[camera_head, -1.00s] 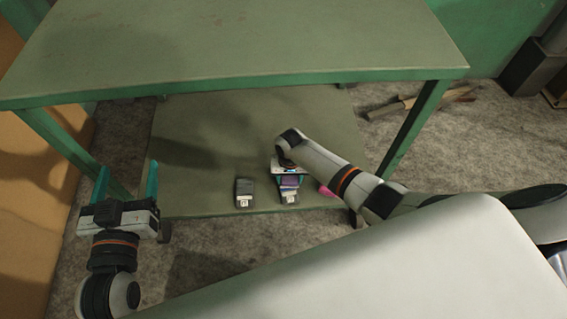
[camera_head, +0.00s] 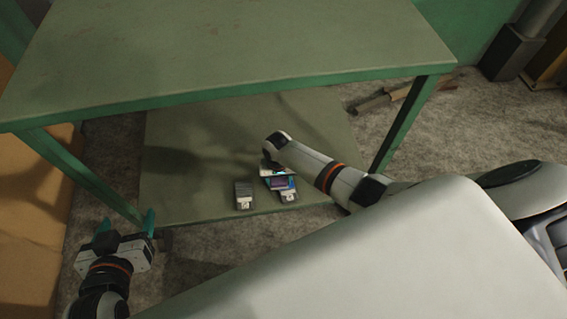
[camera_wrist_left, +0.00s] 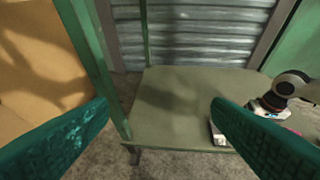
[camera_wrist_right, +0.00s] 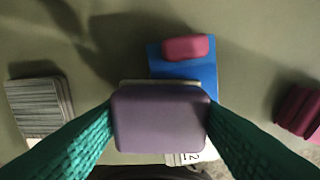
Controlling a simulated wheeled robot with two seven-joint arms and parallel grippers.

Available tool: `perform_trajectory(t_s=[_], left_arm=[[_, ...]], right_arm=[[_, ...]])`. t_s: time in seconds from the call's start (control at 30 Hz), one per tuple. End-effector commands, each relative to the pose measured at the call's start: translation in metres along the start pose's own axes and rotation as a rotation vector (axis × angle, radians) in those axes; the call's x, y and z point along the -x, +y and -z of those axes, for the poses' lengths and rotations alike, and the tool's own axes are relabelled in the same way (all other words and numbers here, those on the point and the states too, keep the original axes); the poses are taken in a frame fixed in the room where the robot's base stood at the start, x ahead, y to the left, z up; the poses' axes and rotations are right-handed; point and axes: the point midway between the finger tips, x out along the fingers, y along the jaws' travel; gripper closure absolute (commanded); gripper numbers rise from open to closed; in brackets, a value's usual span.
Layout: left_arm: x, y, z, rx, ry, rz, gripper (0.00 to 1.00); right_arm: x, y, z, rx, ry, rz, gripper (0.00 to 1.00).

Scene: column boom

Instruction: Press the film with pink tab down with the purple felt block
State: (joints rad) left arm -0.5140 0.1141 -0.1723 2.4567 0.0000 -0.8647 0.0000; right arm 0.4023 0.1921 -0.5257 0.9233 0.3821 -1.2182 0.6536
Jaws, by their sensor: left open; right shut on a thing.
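The purple felt block (camera_wrist_right: 160,122) is between the teal fingers of my right gripper (camera_wrist_right: 160,108), which is shut on it. It also shows in the head view (camera_head: 279,183). Beyond and partly under the block is a blue film (camera_wrist_right: 200,75) with a pink tab (camera_wrist_right: 186,47) at its far end. The block hides the film's near part; a white label with digits (camera_wrist_right: 190,157) shows below the block. I cannot tell whether block and film touch. My left gripper (camera_head: 127,226) is open and empty, left of the low shelf, far from the film.
A grey ribbed block (camera_wrist_right: 38,104) lies left of the film on the low green shelf (camera_head: 190,190). A dark pink object (camera_wrist_right: 300,110) lies to the right. The green tabletop (camera_head: 220,45) overhangs the shelf. Table legs (camera_head: 410,125) stand at the sides.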

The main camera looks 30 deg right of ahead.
Motion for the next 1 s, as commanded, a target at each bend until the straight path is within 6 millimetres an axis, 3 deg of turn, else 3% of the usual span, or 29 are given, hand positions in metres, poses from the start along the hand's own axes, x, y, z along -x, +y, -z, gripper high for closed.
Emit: perform_trajectory(t_s=[0.1,0.2,1.0], left_arm=[[0.003,0.002,0.009,0.000,0.059,-0.004,0.27],[0.006,0.003,0.017,0.001,0.108,-0.007,0.27],[0.043,0.012,0.079,0.009,0.506,-0.029,0.27]], right_arm=[[0.001,-0.001,0.000,-0.001,0.001,0.001,0.64],[0.016,-0.002,0.001,0.000,-0.002,0.001,0.64],[0.029,-0.006,-0.001,0.000,-0.001,0.001,0.64]])
